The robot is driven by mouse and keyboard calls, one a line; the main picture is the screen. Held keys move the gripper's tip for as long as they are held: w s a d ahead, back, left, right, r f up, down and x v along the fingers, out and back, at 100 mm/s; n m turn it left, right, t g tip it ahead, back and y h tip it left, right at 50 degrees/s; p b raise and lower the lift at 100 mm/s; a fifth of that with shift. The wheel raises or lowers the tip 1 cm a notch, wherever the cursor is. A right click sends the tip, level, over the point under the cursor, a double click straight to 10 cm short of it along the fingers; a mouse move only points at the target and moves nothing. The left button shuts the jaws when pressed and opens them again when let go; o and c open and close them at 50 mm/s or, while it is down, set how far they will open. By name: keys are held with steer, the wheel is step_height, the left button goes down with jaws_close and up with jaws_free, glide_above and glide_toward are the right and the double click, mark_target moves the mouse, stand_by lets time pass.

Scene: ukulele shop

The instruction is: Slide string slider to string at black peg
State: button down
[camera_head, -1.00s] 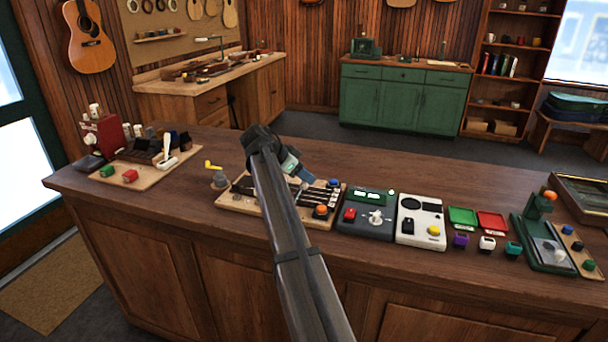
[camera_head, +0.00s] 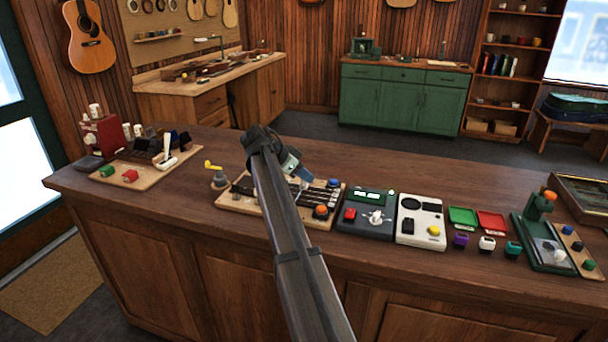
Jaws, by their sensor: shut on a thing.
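A wooden string board (camera_head: 236,203) lies on the counter, with dark string tracks (camera_head: 318,193) running across it. Round pegs stand at its right end: a blue one (camera_head: 333,184) at the back and an orange one (camera_head: 321,211) at the front. I cannot make out a black peg; my arm covers the middle of the board. My gripper (camera_head: 303,178) is over the back right part of the board, pointing down and right. Its fingertips are small and partly hidden. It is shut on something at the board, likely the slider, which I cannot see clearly.
Right of the board are a dark box with a knob (camera_head: 376,217), a white device (camera_head: 421,221) and green and red trays (camera_head: 463,216). A yellow-handled crank (camera_head: 215,173) stands left of the board. A wooden tray with blocks (camera_head: 125,181) is farther left.

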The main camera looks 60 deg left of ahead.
steer(key=shift+s+d, duration=0.9)
steer(key=shift+d, duration=0.15)
steer(key=c, duration=1.1)
jaws_free()
steer(key=shift+a, duration=0.1)
steer(key=shift+o, duration=0.2)
steer(key=v, duration=1.3)
steer(key=shift+s+r, duration=0.25)
